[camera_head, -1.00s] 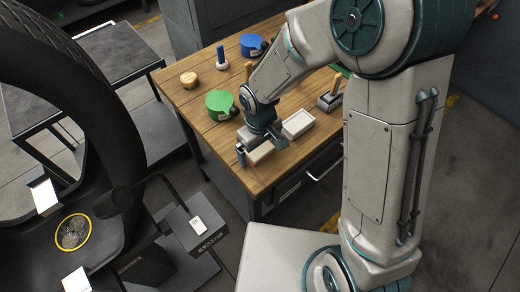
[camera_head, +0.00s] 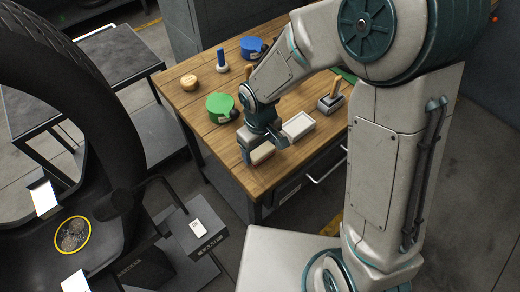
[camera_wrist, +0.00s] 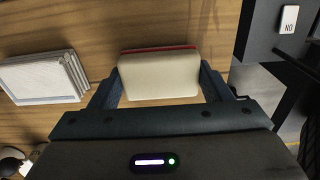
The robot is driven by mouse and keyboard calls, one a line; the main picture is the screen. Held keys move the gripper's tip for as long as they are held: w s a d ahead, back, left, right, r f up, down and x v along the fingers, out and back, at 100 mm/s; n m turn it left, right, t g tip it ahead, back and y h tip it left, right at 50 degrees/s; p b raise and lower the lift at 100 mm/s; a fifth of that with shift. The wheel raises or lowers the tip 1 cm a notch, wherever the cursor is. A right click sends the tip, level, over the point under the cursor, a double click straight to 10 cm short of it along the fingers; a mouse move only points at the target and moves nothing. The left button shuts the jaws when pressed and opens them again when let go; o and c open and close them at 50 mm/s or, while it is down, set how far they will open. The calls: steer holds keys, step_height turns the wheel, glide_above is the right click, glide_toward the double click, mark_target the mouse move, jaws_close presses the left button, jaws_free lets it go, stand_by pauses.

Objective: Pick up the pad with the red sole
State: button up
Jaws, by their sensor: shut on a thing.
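The pad with the red sole (camera_wrist: 158,76) is a cream block in the wrist view, with a thin red edge along its far side. It sits between the two fingers of my gripper (camera_wrist: 160,86), which touch it on both sides. In the head view the pad (camera_head: 262,152) shows as a pale block at the front edge of the wooden bench, with my gripper (camera_head: 262,148) around it. Whether the pad touches the bench top is hard to tell. Most of its red sole is hidden.
A green round container (camera_head: 220,107), a blue one (camera_head: 253,47), a wooden knob (camera_head: 189,81) and a blue-handled tool (camera_head: 222,62) stand on the bench (camera_head: 200,100). A large tyre (camera_head: 80,110) stands at left.

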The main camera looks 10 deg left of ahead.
mark_target(260, 149)
step_height(260, 149, up, 3)
steer(key=shift+r, duration=0.1)
steer(key=s+d+r, duration=0.1)
steer(key=d+r, duration=0.2)
steer(key=d, duration=0.2)
steer(key=s+d+r+b, duration=0.1)
steer(key=s+d+r, duration=0.1)
steer(key=d, duration=0.4)
steer(key=shift+s+r, duration=0.25)
steer(key=shift+r, duration=0.5)
steer(key=shift+d, duration=0.1)
steer(key=shift+o, duration=1.2)
steer(key=shift+c, duration=0.6)
